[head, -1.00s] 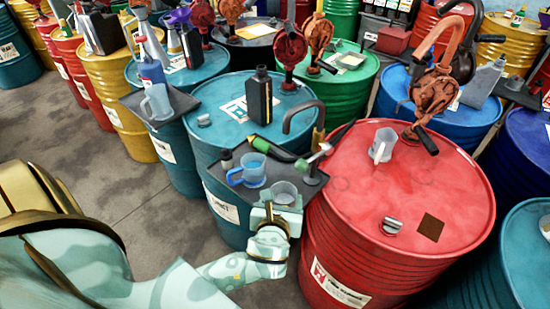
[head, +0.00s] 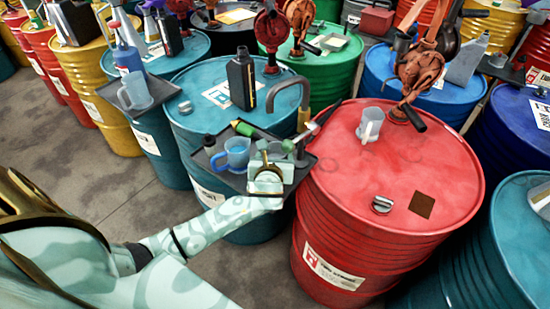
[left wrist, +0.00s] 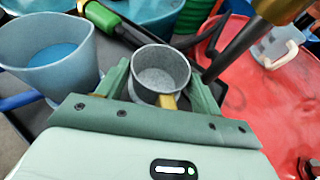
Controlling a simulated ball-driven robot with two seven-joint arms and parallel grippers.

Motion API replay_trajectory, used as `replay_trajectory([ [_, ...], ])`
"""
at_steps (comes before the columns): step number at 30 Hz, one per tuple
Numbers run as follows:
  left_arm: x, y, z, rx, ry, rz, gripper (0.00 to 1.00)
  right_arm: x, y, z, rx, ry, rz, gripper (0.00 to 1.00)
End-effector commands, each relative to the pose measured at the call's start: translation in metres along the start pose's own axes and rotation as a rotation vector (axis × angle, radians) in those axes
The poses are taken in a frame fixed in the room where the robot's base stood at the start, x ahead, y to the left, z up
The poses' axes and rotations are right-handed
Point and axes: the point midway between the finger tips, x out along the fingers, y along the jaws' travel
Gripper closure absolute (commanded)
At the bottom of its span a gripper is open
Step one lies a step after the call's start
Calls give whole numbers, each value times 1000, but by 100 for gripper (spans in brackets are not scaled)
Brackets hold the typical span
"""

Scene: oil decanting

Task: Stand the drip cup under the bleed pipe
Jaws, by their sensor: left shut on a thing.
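The drip cup (left wrist: 160,75), a small round grey cup, shows upright and empty between the green fingers of my left gripper (left wrist: 168,100) in the left wrist view. The fingers are shut on it near a yellowish tab on its near side. In the head view my left gripper (head: 268,172) is over the dark tray and mostly hides the cup. The bleed pipe (head: 290,83) is a grey hooked pipe just behind my gripper, with a brass fitting low on its right side. I cannot tell whether the cup is below the pipe's mouth. My right gripper is not in view.
A blue measuring jug (head: 237,153) stands on the dark tray (head: 218,172) close left of my gripper. A green-ended tool (head: 243,129) lies behind it. A red drum (head: 345,195) with a clear jug (head: 370,124) is at right. A black bottle (head: 241,80) stands on the teal drum behind.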

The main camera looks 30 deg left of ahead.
Motion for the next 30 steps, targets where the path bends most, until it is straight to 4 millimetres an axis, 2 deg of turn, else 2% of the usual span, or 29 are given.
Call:
replay_trajectory([
  [6, 0, 0, -1, 0, 0, 0, 59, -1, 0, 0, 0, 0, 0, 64],
  [7, 0, 0, -1, 0, 0, 0, 26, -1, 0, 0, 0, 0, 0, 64],
  [9, 0, 0, -1, 0, 0, 0, 12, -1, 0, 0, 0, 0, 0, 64],
  [17, 0, 0, 0, 0, -1, 0, 12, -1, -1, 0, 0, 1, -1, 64],
  [20, -7, 0, 2, 0, 0, -2, 12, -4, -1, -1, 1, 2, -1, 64],
  [23, -24, 0, 3, -1, 1, -2, 12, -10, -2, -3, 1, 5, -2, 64],
  [30, -81, 0, 3, -2, 0, -3, 12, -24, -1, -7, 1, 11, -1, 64],
])
